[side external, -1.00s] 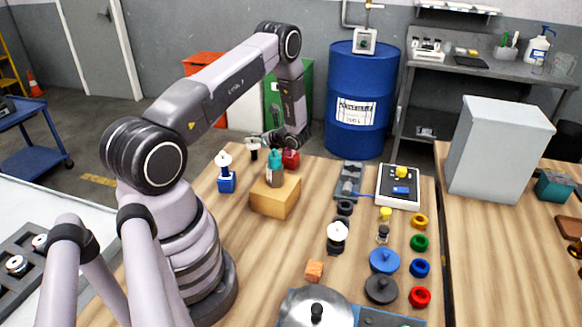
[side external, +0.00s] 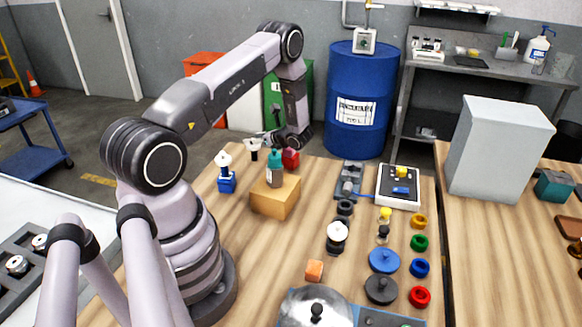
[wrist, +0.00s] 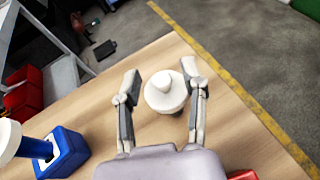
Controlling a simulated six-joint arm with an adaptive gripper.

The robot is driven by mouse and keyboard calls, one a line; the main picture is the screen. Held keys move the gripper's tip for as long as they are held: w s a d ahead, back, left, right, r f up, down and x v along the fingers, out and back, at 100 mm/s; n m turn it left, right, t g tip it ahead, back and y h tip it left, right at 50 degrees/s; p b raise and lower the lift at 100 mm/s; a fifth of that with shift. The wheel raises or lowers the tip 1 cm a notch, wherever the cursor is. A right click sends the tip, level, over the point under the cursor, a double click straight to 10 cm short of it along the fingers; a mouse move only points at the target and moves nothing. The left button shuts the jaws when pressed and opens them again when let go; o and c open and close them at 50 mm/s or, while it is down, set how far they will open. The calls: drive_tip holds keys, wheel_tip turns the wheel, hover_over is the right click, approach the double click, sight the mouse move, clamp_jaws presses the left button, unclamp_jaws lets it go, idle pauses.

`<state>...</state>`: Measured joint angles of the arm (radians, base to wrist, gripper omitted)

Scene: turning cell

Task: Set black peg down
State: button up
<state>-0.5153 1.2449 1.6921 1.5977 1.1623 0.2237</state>
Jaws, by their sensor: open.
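A white-capped piece with a dark lower part, which looks like the black peg, stands upright at the table's far left edge (side external: 254,148). In the wrist view only its round white cap and knob (wrist: 165,92) show; the cap hides its stem. My gripper (wrist: 160,73) is open, with one finger on each side of the cap and gaps visible on both sides. In the side view my gripper (side external: 268,137) is just right of the cap; its exact height cannot be told.
A blue block (side external: 227,184) holds another white-capped piece. The table edge lies close beyond my gripper. Bare wood lies at front middle.

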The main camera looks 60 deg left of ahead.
drive_tip(key=v, duration=1.1)
drive_tip(key=s+d+r+n+t+h, duration=0.1)
drive_tip(key=s+d+r+n+h, duration=0.2)
drive_tip(key=r, duration=0.4)
drive_tip(key=d+r+n+t+h, duration=0.1)
drive_tip(key=d+r+n, duration=0.1)
drive_tip(key=d+r, duration=0.4)
drive_tip(key=s+d+r+n+h, duration=0.1)
drive_tip(key=s+d+r+n, duration=0.15)
drive_tip(key=r, duration=0.65)
drive_tip(key=s+d+r+n+t+h, duration=0.3)
drive_tip(key=s+d+r+t, duration=0.1)
drive_tip(key=s+d, duration=0.3)
drive_tip(key=s+d+r+n+t+h, duration=0.3)
drive_tip(key=s+d, duration=0.4)
drive_tip(key=d, duration=0.3)
drive_tip(key=shift+r+t+h, duration=0.7)
drive_tip(key=shift+r+t, duration=0.1)
drive_tip(key=shift+t, duration=0.1)
